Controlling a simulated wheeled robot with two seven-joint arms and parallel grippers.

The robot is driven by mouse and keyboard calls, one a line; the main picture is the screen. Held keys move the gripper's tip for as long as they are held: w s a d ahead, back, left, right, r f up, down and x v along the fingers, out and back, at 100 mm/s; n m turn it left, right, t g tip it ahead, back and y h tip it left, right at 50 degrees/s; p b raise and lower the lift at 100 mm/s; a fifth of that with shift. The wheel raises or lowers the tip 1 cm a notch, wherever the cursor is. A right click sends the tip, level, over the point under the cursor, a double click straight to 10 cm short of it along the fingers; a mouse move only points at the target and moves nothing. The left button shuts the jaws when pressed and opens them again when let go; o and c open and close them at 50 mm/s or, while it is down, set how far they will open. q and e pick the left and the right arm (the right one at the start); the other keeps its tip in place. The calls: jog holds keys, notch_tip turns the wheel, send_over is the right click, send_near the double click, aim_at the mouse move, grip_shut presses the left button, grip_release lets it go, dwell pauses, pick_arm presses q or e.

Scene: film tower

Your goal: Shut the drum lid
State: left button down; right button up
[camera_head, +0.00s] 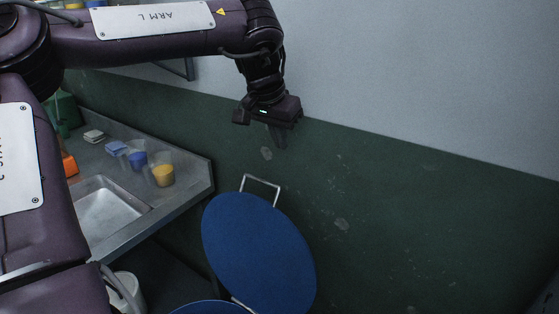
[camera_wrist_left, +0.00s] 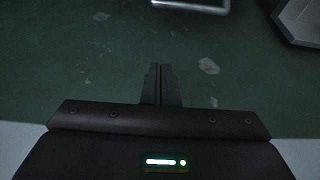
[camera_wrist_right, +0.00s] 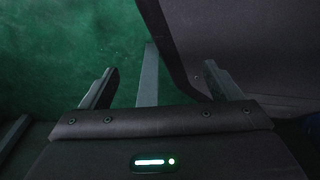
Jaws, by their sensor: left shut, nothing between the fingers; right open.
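The drum lid (camera_head: 258,250) is a blue disc with a metal loop handle (camera_head: 262,185) on its upper edge. It stands open, tilted steeply up near the green wall. A bit of blue at the bottom edge (camera_head: 208,307) looks like the drum, mostly out of frame. My left gripper (camera_head: 281,140) is shut and empty, above the handle and apart from it. In the left wrist view the gripper (camera_wrist_left: 161,84) has its fingers together, and the handle (camera_wrist_left: 190,5) shows at the top edge. My right gripper (camera_wrist_right: 160,85) is open; it is not seen in the head view.
A grey counter (camera_head: 185,200) with a sink (camera_head: 105,208) stands at the left, its corner near the lid. On it are a cup with yellow content (camera_head: 163,176) and one with blue (camera_head: 137,160). A white bucket (camera_head: 127,290) stands below. The wall right of the lid is bare.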

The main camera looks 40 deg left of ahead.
pick_arm(q)
notch_tip(320, 180, down, 9)
jog(key=p, duration=0.2)
jog(key=shift+s+d, duration=0.15)
jog(key=shift+s, duration=0.3)
pick_arm(e)
jog(key=shift+s+d+r, duration=0.1)
jog(key=shift+s+r, duration=0.3)
jog(key=shift+r, duration=0.2)
jog(key=shift+s+d+r, duration=0.1)
jog(key=shift+s+r, duration=0.3)
jog(key=shift+r, duration=0.15)
jog(key=shift+s+d, duration=0.1)
jog(key=shift+d, duration=0.15)
